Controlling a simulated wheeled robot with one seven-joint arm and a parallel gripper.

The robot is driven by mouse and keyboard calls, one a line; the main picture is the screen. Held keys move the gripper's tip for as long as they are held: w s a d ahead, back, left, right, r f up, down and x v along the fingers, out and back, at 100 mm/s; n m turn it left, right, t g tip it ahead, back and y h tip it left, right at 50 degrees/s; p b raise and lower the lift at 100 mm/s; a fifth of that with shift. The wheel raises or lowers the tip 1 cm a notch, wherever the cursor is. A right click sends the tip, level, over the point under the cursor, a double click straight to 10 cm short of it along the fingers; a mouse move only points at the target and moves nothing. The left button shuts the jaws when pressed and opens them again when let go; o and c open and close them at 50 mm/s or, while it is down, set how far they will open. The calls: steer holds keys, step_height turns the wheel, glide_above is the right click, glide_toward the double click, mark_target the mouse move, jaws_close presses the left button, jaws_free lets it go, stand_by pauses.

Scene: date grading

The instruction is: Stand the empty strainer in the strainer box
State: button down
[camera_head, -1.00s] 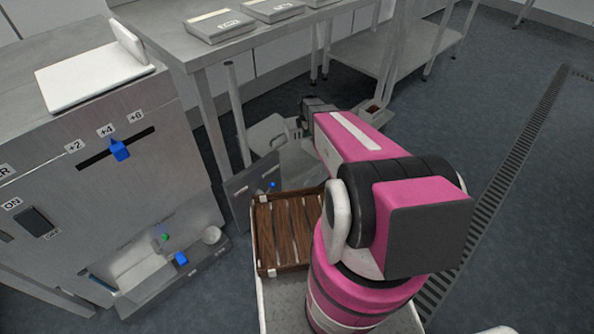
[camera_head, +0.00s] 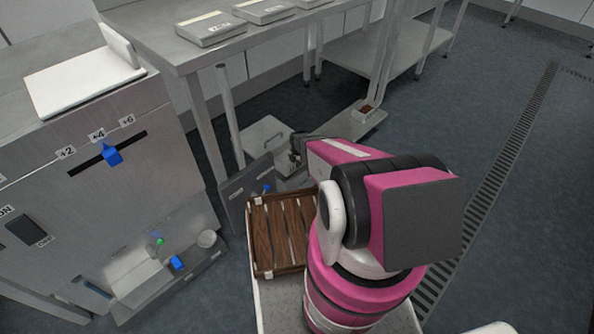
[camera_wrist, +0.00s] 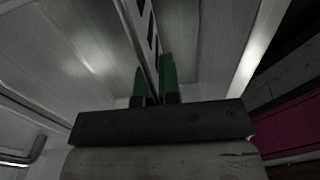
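In the wrist view my gripper (camera_wrist: 154,78) has a green fingertip on each side of a thin upright strip with dark slots (camera_wrist: 152,28), which looks like the strainer. The strip fills the narrow gap, so my gripper appears shut on it. In the head view my gripper (camera_head: 296,152) is low, beside an open grey metal box (camera_head: 264,133), probably the strainer box. My arm hides much of this area, and the strainer cannot be made out there. I cannot tell whether the strainer touches the box.
A brown slatted wooden crate (camera_head: 280,232) is nearest, below the gripper. An upright grey panel (camera_head: 248,187) stands left of the box. A small tray with brown contents (camera_head: 366,108) lies behind my arm. A machine with a blue slider (camera_head: 112,155) is at left.

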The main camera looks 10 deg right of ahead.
steer(key=shift+f, duration=2.35)
steer(key=shift+f, duration=0.2)
steer(key=c, duration=1.3)
jaws_free()
steer(key=shift+r, duration=0.15)
